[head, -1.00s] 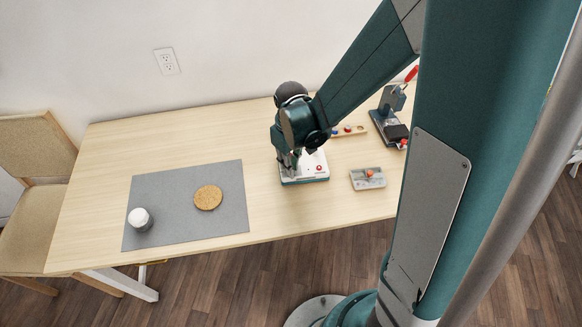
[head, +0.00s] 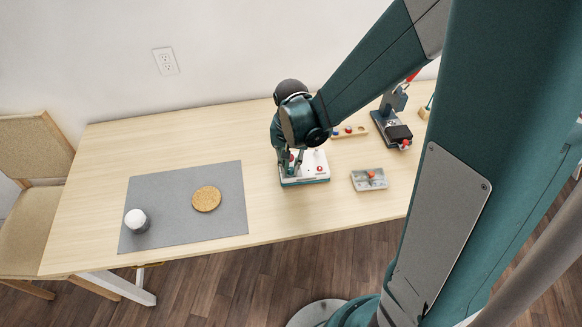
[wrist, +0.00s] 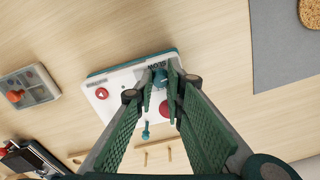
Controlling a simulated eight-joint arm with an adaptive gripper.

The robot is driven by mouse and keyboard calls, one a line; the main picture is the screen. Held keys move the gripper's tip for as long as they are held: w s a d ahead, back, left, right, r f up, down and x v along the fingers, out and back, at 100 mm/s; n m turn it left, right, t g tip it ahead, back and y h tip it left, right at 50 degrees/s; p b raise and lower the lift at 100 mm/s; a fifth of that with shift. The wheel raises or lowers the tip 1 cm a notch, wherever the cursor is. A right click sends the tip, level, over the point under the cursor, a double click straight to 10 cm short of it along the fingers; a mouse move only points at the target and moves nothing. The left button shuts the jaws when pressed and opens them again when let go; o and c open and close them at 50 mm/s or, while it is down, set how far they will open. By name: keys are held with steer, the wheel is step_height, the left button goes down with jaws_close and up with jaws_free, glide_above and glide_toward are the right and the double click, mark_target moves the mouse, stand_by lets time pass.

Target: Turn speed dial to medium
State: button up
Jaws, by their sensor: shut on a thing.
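The white control box (head: 315,163) with a teal base stands on the table under my gripper (head: 291,170). The wrist view also shows the box (wrist: 122,81). A teal dial (wrist: 160,76) sits near its edge, beside printed lettering that seems to read SLOW. My gripper (wrist: 161,78) points down at the box and is shut on the dial, one finger on each side. The fingers partly hide the dial, so I cannot read its setting. A red round part (wrist: 169,106) is partly hidden by a finger. A red button (wrist: 102,93) and a small teal lever (wrist: 146,131) also show.
A grey tray (head: 358,184) with an orange-red part lies right of the box. Behind are a wooden rack (head: 345,131) and a dark machine (head: 388,120).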

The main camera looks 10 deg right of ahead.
mark_target(291, 169)
steer(key=shift+m, duration=0.8)
steer(key=o, duration=0.9)
steer(key=shift+r, duration=0.2)
steer(key=shift+r, duration=5.8)
